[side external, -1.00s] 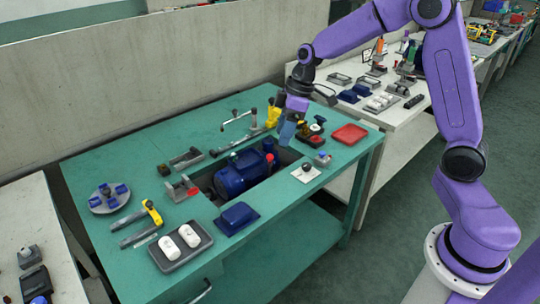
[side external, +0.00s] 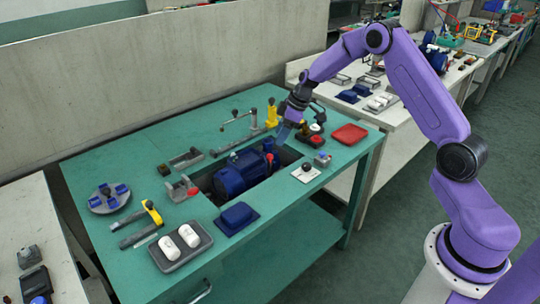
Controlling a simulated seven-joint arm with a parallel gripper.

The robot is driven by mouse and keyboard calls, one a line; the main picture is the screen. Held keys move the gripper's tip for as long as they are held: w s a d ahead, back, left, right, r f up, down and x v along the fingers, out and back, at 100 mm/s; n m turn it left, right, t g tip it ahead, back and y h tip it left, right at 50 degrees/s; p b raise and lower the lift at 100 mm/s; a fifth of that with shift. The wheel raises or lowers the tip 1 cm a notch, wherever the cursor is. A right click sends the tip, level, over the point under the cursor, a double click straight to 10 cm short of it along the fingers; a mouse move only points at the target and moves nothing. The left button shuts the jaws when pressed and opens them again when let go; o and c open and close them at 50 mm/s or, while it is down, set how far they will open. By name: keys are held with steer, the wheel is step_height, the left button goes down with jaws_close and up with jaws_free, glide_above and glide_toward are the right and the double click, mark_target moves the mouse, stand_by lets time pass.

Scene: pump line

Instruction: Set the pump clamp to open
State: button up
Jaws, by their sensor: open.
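A blue pump (side external: 242,173) sits in a rectangular cut-out of the green table. Near its right end stands a red-topped part (side external: 268,146). A grey bar fixture with upright posts (side external: 237,120) and a yellow upright piece (side external: 271,112) stand behind the pump. A grey fixture with a yellow arm (side external: 152,212) lies to the left. I cannot tell which of these is the pump clamp, or its setting. My gripper (side external: 283,133) is open, its fingers pointing down just right of and above the pump's right end. It partly hides what is behind it, and contact cannot be told.
A grey tray with white pieces (side external: 180,246), a blue block (side external: 237,217) and a round grey plate with blue pieces (side external: 109,198) stand on the left and front. A red tray (side external: 349,134) and small knobbed parts lie right of my gripper.

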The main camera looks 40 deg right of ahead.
mark_target(270, 154)
steer(key=x, duration=0.9)
steer(key=shift+w+a+f, duration=0.1)
steer(key=shift+a+f, duration=0.05)
steer(key=shift+f, duration=0.25)
